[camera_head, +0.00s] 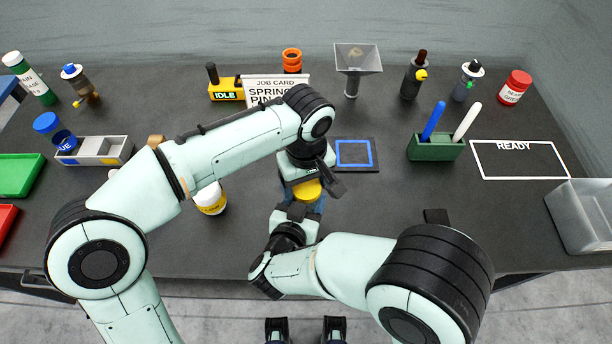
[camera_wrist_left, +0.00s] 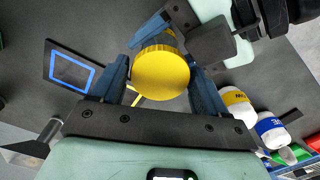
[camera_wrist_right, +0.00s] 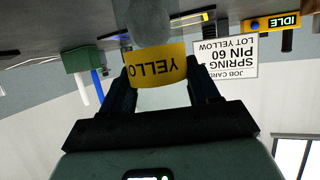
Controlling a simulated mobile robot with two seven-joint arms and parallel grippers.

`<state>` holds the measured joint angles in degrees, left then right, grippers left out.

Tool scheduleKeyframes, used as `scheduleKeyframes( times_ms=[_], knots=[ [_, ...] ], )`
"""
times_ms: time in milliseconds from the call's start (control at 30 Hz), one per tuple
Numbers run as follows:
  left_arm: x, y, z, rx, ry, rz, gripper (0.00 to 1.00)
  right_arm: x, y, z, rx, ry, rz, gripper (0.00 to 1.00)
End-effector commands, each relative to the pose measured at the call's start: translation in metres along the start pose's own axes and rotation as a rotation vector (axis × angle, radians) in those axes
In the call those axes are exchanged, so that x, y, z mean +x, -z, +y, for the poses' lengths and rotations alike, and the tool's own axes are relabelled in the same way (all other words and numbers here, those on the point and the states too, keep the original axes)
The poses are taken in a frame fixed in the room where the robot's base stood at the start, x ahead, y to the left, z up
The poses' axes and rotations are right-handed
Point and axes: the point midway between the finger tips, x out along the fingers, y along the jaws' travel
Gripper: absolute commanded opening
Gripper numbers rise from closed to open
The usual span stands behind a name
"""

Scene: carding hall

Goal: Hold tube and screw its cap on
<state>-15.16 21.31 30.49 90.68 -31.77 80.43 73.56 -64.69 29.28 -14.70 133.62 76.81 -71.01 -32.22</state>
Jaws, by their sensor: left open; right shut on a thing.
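A yellow cap (camera_head: 307,191) is at the middle front of the bench. In the left wrist view the round yellow cap (camera_wrist_left: 162,74) lies between the two blue fingers of my left gripper (camera_wrist_left: 163,85), which is open with gaps beside the cap. My right gripper (camera_wrist_right: 158,90) is shut on the tube (camera_wrist_right: 158,66), which carries a yellow label reading "YELLO", upside down in that view. A grey rounded part of the tube shows beyond the label. How the cap sits on the tube is hidden by the grippers.
A white jar with a yellow label (camera_head: 210,198) stands left of the grippers. Behind are the job card (camera_head: 268,90), a clear funnel (camera_head: 357,58) and a blue-outlined square pad (camera_head: 353,154). A green pen holder (camera_head: 436,148) and the READY outline (camera_head: 519,160) are right.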

Motion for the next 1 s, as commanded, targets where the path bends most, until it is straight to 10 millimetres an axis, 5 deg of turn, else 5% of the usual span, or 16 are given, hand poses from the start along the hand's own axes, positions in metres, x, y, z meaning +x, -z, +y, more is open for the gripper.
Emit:
scheduleKeyframes(
  times_ms=[200,333,633,1000],
  knots=[
    [0.0000,0.0000,0.0000,0.000,0.000,0.000,0.71,0.0000,0.0002,-0.0001,0.000,0.000,0.001,0.00],
    [-0.0001,0.0000,0.0000,0.000,0.000,0.000,0.29,0.0000,0.0002,-0.0001,0.000,0.000,0.000,0.00],
    [-0.0002,0.0001,-0.0001,0.125,0.000,0.000,0.27,-0.0001,0.0002,-0.0001,0.000,0.000,0.000,0.00],
    [0.0004,0.0002,-0.0002,0.909,0.000,0.000,0.27,-0.0001,0.0001,0.0000,0.000,0.000,0.000,0.00]
  ],
)
